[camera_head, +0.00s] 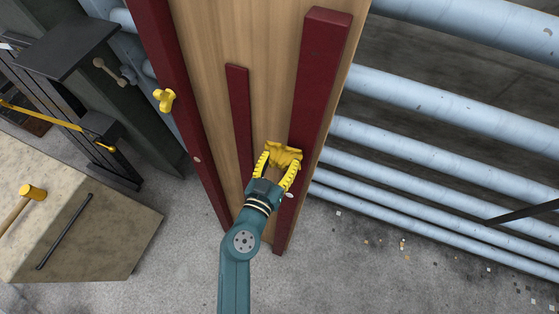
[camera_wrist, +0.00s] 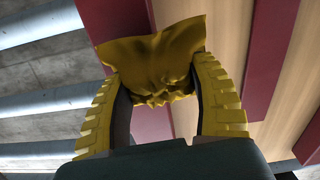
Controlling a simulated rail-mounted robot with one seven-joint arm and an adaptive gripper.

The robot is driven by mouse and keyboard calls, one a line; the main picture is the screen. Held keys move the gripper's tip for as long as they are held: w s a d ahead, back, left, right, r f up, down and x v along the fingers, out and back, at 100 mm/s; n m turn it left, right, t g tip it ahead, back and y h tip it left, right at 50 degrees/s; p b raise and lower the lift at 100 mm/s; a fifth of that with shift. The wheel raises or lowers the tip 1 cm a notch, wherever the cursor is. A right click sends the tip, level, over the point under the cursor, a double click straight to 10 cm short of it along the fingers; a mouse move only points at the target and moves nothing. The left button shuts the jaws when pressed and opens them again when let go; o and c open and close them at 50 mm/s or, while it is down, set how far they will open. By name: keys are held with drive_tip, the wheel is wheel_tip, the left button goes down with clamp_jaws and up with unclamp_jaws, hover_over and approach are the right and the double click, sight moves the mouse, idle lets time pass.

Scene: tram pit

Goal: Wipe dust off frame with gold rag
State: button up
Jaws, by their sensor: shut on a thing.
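The gold rag (camera_head: 284,153) is crumpled between the yellow fingers of my gripper (camera_head: 279,168). In the wrist view the rag (camera_wrist: 155,50) spreads out past the fingertips of my gripper (camera_wrist: 160,85), which is shut on it. The frame has dark red bars on a wood panel; the rag overlaps its right bar (camera_head: 322,75) in the head view. A red bar (camera_wrist: 112,16) also shows behind the rag in the wrist view. I cannot tell whether the rag touches the bar. No dust can be made out on the visible bars.
Pale blue pipes (camera_head: 440,95) run along the right. A yellow knob (camera_head: 165,100) is by the left red bar. Grey floor (camera_head: 370,275) is open at lower right.

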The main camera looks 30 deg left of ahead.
drive_tip(key=shift+w+f+b, duration=0.15)
drive_tip(key=shift+w+b, duration=0.15)
drive_tip(key=shift+w, duration=0.45)
drive_tip(key=shift+d, duration=1.8)
drive_tip(key=shift+w+d, duration=0.1)
drive_tip(key=shift+d, duration=0.05)
drive_tip(key=shift+a+f+b, duration=0.25)
drive_tip(key=shift+a+b, duration=0.65)
drive_tip(key=shift+a, duration=0.25)
drive_tip(key=shift+a+r+b, duration=0.15)
drive_tip(key=shift+a+b, duration=0.3)
drive_tip(key=shift+a, duration=0.45)
